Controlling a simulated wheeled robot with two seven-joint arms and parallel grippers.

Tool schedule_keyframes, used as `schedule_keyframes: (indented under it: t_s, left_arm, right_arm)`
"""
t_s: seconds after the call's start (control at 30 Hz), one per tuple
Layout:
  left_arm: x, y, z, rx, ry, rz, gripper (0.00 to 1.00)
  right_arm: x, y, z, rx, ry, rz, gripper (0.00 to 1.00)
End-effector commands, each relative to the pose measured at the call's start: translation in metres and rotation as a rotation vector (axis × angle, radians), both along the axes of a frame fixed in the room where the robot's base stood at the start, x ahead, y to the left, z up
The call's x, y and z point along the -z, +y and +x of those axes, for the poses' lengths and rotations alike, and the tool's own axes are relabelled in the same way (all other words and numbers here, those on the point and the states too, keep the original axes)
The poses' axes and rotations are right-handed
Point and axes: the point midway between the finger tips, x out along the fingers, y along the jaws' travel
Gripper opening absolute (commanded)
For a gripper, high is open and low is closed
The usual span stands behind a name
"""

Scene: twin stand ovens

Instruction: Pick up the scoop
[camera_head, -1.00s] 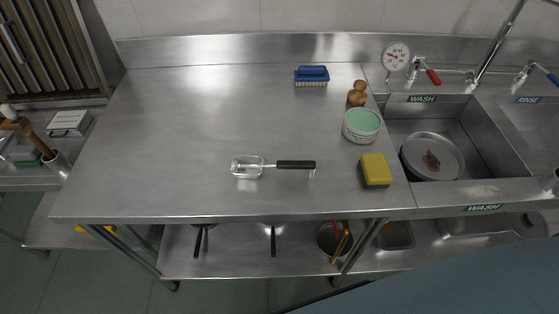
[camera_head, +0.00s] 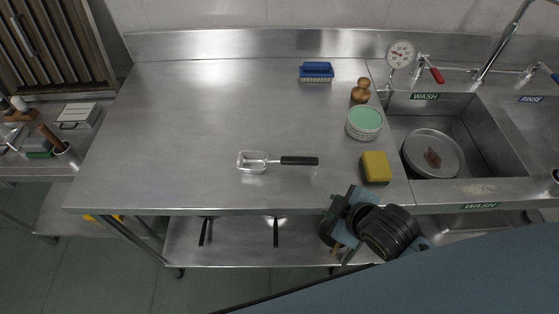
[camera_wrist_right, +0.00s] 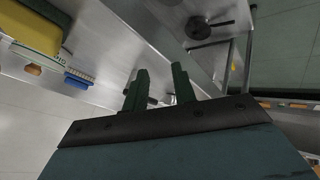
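The scoop (camera_head: 254,162) has a shiny metal bowl and a black handle. It lies flat on the steel table in the camera_head view, its handle pointing right. My right gripper (camera_head: 342,208) is at the table's front edge, below and to the right of the handle, apart from the scoop. In the right wrist view its two dark fingers (camera_wrist_right: 160,88) are spread apart. A small dark shape shows between and behind them; I cannot tell whether it is the scoop's handle. My left gripper is not in view.
A yellow sponge (camera_head: 376,168), a green-topped tub (camera_head: 364,123), a wooden item (camera_head: 361,91) and a blue brush (camera_head: 316,71) stand on the table (camera_head: 190,115). A sink (camera_head: 482,142) holding a pan is at the right. The table left of the scoop is clear.

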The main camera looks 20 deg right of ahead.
Motion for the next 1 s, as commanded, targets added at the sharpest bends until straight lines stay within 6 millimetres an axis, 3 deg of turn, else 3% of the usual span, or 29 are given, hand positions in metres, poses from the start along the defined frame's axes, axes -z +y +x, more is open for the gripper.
schedule_keyframes:
  t_s: [0.3, 0.5, 0.73, 1.0]
  left_arm:
    - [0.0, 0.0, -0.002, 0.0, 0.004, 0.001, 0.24]
    - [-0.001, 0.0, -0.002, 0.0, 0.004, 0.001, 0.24]
    - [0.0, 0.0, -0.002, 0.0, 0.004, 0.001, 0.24]
    - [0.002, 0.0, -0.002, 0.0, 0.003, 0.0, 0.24]
  right_arm:
    - [-0.02, 0.014, 0.045, -0.516, -0.394, -0.309, 0.27]
    - [-0.033, 0.022, 0.053, -0.778, -0.62, -0.487, 0.27]
    - [-0.033, 0.031, 0.064, -0.843, -0.692, -0.536, 0.27]
    - [-0.018, 0.053, 0.103, -0.842, -0.691, -0.535, 0.27]
